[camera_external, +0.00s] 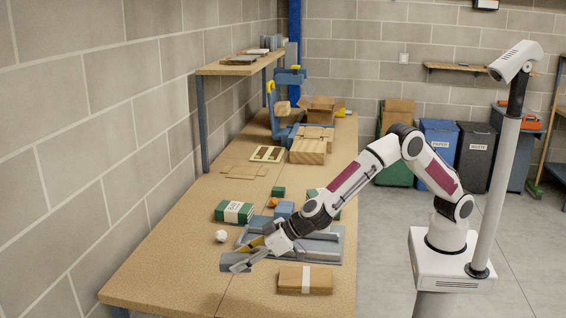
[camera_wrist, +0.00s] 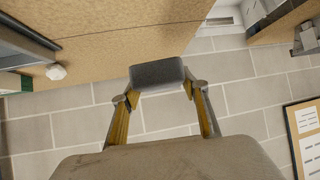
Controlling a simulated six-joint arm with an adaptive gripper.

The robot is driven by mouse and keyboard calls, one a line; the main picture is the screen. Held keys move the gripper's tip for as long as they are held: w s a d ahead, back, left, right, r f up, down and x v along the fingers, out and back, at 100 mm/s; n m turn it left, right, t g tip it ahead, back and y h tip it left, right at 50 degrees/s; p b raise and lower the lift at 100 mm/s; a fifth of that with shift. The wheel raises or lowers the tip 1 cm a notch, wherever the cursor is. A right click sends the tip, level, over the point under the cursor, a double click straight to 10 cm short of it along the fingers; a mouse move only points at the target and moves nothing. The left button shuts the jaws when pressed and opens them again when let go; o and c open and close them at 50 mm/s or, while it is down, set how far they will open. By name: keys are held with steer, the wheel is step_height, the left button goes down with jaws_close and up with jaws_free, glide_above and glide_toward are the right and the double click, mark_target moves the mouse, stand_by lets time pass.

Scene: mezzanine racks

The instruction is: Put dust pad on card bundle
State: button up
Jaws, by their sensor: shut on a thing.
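The dust pad appears to be the dark grey block (camera_wrist: 157,72) between my fingertips in the wrist view. It also shows in the external view (camera_external: 229,262). My gripper (camera_external: 243,260) is shut on it and holds it above the front left of the table; the fingers also show in the wrist view (camera_wrist: 160,86). The card bundle seems to be the brown stack with a white band (camera_external: 305,280), lying flat at the table's front right, apart from my gripper. A green bundle with a white band (camera_external: 234,211) lies farther back.
A grey tray (camera_external: 325,245) lies below my forearm on the wooden table (camera_external: 170,265). A white crumpled lump (camera_external: 221,236), an orange ball (camera_external: 273,203) and small blocks are nearby. Cardboard boxes (camera_external: 310,150) stand at the back. The table's front left is clear.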

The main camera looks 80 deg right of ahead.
steer(key=shift+a, duration=0.1)
stand_by(0.4)
steer(key=shift+s+a+r, duration=0.1)
steer(key=shift+a+r, duration=0.05)
steer(key=s+a+r+n, duration=0.1)
steer(key=s+a+r, duration=0.2)
steer(key=s+r, duration=0.5)
steer(key=s+d+f+m+h, duration=0.2)
steer(key=s+d+f, duration=0.3)
steer(key=s+d, duration=0.6)
steer(key=shift+s+d+m, duration=0.2)
steer(key=shift+s+m, duration=0.25)
steer(key=shift+m, duration=0.05)
steer(key=shift+f, duration=0.15)
glide_above(310, 277)
steer(key=shift+d+f, duration=0.1)
steer(key=shift+f, duration=2.85)
